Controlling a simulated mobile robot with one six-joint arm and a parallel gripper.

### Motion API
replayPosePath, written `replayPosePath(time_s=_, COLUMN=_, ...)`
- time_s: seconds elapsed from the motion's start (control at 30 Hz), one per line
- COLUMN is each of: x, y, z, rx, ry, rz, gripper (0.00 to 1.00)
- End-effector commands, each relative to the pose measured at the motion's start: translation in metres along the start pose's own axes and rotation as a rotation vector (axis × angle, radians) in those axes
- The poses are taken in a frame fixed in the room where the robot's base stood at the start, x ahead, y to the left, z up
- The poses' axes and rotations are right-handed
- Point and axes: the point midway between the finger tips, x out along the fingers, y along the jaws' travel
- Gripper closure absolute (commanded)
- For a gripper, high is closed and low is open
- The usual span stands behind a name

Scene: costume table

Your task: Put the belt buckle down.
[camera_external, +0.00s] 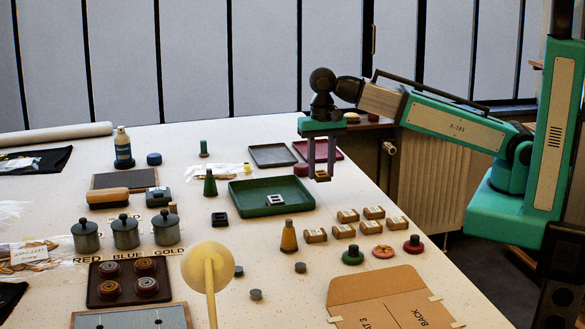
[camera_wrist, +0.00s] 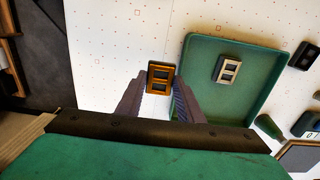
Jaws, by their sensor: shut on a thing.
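My gripper (camera_external: 320,171) hangs fingers-down over the far right part of the table, beyond the right side of the green tray (camera_external: 245,198). It is shut on a gold-brown belt buckle with two slots (camera_wrist: 159,80), held between the fingertips. In the external view the buckle (camera_external: 323,177) seems to be above the table top. A silver buckle (camera_wrist: 220,70) lies in the green tray, which also shows in the wrist view (camera_wrist: 262,82). A black buckle (camera_external: 219,219) lies on the table to the left of the tray.
A grey tray (camera_external: 273,154) and a dark red tray (camera_external: 332,153) lie behind the green one. The table's right edge is close to my gripper.

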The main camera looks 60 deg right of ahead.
Motion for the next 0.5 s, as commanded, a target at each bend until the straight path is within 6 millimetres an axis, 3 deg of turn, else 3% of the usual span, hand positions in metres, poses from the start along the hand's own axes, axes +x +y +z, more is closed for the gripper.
replayPosePath(time_s=0.5, x=0.0004, y=0.0007, z=-0.0075, rx=0.013, ry=0.000, rz=0.000, gripper=0.89)
